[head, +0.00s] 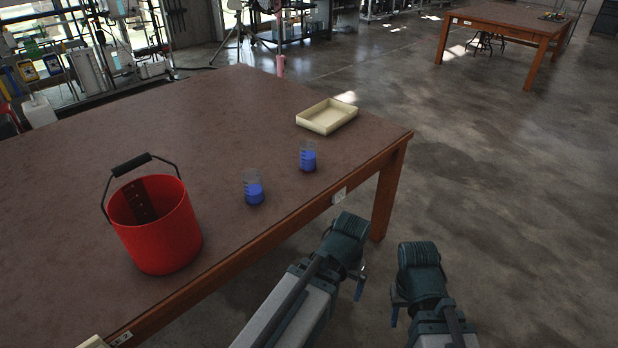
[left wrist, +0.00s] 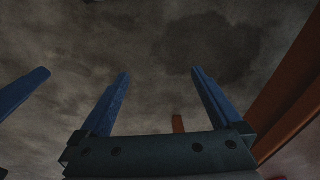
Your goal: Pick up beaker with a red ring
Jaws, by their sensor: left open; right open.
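Two clear beakers with blue contents stand upright on the brown table (head: 225,110) in the head view. One beaker (head: 253,188) is nearer the red bucket, and the other beaker (head: 307,157) is further right, near the tray. My left gripper (head: 360,286) is off the table's front edge, to the right of and below both beakers in the picture. Its two blue fingers stand apart and empty in the left wrist view (left wrist: 162,88). My right gripper (head: 394,314) is further right, over the floor, partly hidden by its arm.
A red bucket (head: 157,225) with a raised black handle stands left of the beakers. A shallow cream tray (head: 327,116) lies near the table's right corner. A cream object (head: 93,342) shows at the bottom edge. Another table (head: 510,18) stands far off across open floor.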

